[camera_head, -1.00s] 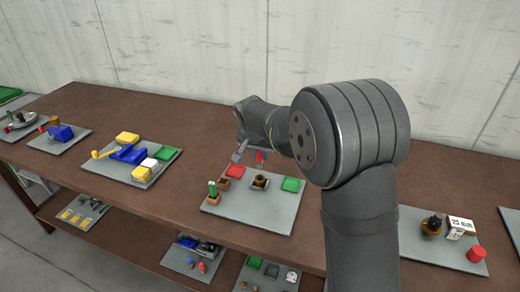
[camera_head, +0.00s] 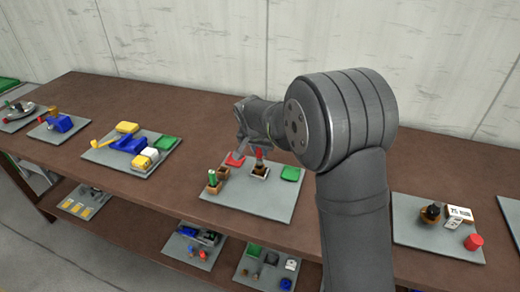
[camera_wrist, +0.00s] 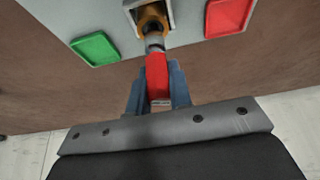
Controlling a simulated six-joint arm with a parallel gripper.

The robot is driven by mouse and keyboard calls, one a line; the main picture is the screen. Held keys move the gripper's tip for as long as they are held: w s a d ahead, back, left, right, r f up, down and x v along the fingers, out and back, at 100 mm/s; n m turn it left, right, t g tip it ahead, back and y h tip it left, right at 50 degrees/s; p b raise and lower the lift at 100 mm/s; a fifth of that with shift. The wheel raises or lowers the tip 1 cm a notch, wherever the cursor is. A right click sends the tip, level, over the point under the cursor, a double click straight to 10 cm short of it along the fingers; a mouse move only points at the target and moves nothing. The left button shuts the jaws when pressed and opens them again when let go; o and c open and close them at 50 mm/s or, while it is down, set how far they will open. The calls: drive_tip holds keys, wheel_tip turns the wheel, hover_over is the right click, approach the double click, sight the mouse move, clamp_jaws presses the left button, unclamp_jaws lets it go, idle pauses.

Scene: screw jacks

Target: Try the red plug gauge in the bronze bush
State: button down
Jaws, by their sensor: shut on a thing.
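My gripper (camera_wrist: 158,92) is shut on the red plug gauge (camera_wrist: 157,75), whose red handle sits between the fingers. The gauge's grey end points at the bronze bush (camera_wrist: 147,11), which sits in a small square holder. In the wrist view the grey end overlaps the near side of the bush's bore; I cannot tell whether it is inside or just above. In the head view the red gauge (camera_head: 259,154) stands about upright right over the bush's holder (camera_head: 260,174). My gripper (camera_head: 246,147) is partly hidden by my arm there.
A red tray (camera_head: 236,160) and a green tray (camera_head: 290,174) lie on the same grey board (camera_head: 255,203). A green plug gauge (camera_head: 212,178) stands in a brown block at the left, beside another brown block (camera_head: 223,173). Other boards with objects flank it.

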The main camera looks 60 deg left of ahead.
drive_tip(key=shift+d+f, duration=0.1)
drive_tip(key=shift+f, duration=0.9)
idle(1.7)
drive_tip(key=shift+r, duration=0.75)
drive_tip(key=shift+f, duration=0.85)
idle(1.7)
drive_tip(key=shift+r, duration=0.2)
drive_tip(key=shift+r, duration=0.65)
drive_tip(key=shift+r, duration=0.1)
drive_tip(key=shift+r, duration=1.95)
